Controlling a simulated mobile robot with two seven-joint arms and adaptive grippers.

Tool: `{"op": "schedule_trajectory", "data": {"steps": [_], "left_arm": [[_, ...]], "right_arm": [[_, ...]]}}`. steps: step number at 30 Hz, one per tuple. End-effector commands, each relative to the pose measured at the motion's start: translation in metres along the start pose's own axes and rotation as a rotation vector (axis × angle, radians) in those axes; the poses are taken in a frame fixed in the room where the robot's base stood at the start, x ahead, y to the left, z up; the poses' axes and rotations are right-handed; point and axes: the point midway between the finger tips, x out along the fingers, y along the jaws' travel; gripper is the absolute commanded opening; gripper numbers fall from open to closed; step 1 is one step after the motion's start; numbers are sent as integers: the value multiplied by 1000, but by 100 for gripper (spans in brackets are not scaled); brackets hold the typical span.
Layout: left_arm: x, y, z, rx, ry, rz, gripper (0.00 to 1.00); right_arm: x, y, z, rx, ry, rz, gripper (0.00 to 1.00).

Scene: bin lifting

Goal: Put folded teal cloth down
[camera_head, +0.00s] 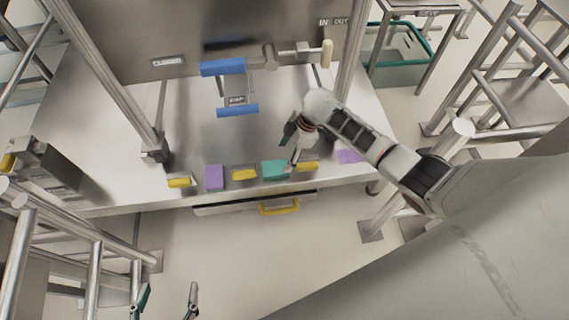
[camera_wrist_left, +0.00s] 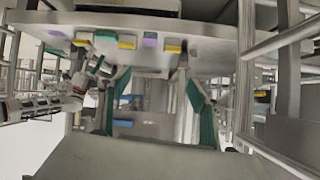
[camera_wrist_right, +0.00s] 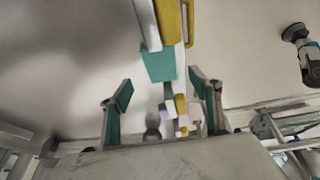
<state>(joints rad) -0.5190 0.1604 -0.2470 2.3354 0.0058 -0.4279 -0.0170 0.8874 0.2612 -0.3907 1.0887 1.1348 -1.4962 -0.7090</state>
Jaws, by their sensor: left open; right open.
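The folded teal cloth (camera_head: 272,169) lies near the front edge of the steel table, between yellow pieces. It also shows beyond the fingertips in the right wrist view (camera_wrist_right: 158,66) and at the table edge in the left wrist view (camera_wrist_left: 104,37). My right gripper (camera_head: 290,152) is open and empty, just above and beside the teal cloth; whether a finger touches it I cannot tell. In the right wrist view its fingers (camera_wrist_right: 160,95) are spread with nothing between them. My left gripper (camera_head: 167,296) is open and empty, low in front of the table, away from the cloth.
Purple cloths (camera_head: 214,177) and yellow pieces (camera_head: 244,174) share the row along the table's front edge. A yellow drawer handle (camera_head: 280,208) sits below. Blue handles (camera_head: 222,67) and a metal housing stand behind. A teal-rimmed bin (camera_head: 402,62) is at the back right. Metal frames flank both sides.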

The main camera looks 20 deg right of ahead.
Motion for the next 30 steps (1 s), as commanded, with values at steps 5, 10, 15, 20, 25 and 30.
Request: {"op": "schedule_trajectory", "data": {"steps": [5,10,15,20,25,30], "left_arm": [[-4,-9,5,32,-22,-14,63],[-5,-12,12,41,-38,-19,63],[-5,-12,14,41,-42,-18,63],[-5,-12,14,41,-42,-18,63],[-5,-12,13,41,-41,-18,63],[-5,-12,11,41,-37,-19,63]], "right_arm": [[-28,2,-2,-2,0,4,63],[-32,-1,0,1,0,-2,63],[-31,-2,1,1,-1,-6,63],[-31,-2,1,1,-1,-5,63],[-31,-2,1,1,-1,-4,63],[-25,-9,-4,23,12,16,63]]}}
